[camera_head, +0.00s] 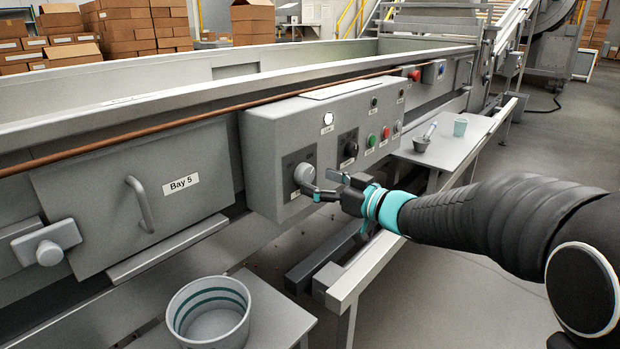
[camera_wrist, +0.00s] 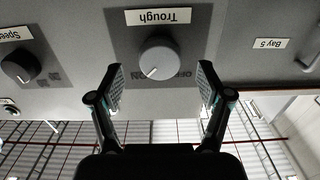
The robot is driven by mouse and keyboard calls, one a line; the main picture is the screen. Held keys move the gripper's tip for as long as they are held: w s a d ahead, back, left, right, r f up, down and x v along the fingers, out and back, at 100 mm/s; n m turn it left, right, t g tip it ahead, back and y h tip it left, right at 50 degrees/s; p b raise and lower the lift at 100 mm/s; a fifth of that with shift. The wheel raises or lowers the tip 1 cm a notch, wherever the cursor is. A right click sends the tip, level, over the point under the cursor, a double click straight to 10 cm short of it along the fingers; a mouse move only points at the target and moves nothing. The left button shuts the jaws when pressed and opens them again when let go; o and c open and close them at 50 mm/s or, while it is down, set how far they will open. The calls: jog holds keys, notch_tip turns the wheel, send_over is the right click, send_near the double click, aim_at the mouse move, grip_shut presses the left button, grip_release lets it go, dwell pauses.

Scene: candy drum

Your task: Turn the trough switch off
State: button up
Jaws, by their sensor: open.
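The trough switch is a round grey knob (camera_head: 305,173) on the front of a grey control box (camera_head: 285,130). In the wrist view the knob (camera_wrist: 158,56) sits on a dark plate under an upside-down "Trough" label (camera_wrist: 158,17). Its white pointer line points to the lower left there, and the "OFF" lettering (camera_wrist: 181,74) is at its lower right. My gripper (camera_head: 322,184) is open and empty, close in front of the knob. In the wrist view its fingers (camera_wrist: 160,78) stand on either side of the knob, with gaps; I see no contact.
A black speed knob (camera_head: 350,148) and green (camera_head: 372,140) and red (camera_head: 386,132) buttons are beside the switch. A Bay 5 door (camera_head: 130,190) with a handle is to the left. A bucket (camera_head: 209,312) stands below, and a side table (camera_head: 450,150) holds cups.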

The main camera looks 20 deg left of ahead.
aim_at(309, 177)
jog(key=shift+x, duration=1.55)
jog(key=c, duration=1.2)
